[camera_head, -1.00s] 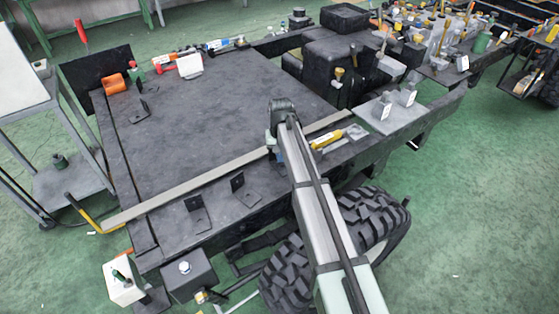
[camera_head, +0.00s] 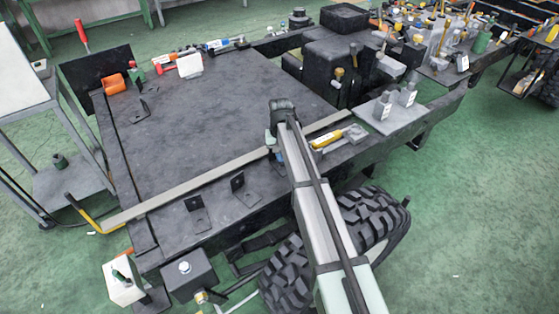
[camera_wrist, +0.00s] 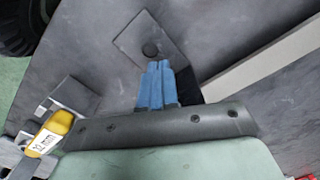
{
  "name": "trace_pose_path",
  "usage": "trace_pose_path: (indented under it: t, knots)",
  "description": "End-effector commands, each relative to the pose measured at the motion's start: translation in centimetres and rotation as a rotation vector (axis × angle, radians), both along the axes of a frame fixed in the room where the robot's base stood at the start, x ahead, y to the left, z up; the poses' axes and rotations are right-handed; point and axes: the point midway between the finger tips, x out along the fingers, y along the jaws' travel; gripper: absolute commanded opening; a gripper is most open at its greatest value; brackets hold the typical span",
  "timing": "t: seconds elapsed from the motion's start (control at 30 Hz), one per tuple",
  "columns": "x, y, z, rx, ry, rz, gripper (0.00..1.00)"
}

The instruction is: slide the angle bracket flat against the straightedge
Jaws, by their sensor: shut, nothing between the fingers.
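The straightedge is a long pale bar (camera_head: 190,185) lying across the dark deck in the head view; it also crosses the right of the wrist view (camera_wrist: 268,56). An angle bracket (camera_head: 242,191), dark with an upright leg, stands on the near side of the bar, apart from it. In the head view my arm mostly hides the gripper (camera_head: 279,155).
A second bracket (camera_head: 196,212) stands to the left on the near side, and another (camera_head: 142,111) at the far left of the deck. A yellow-handled tool (camera_head: 325,140) lies right of my arm. The deck beyond the bar is largely clear.

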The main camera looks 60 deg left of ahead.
Motion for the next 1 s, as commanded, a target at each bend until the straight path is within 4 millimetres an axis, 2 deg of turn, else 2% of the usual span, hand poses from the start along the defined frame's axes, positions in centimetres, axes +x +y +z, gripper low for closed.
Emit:
trace_pose_path:
  t: [1.0]
  knots:
    - [0.0, 0.84, 0.0, 0.0, 0.0, 0.0, 0.0]
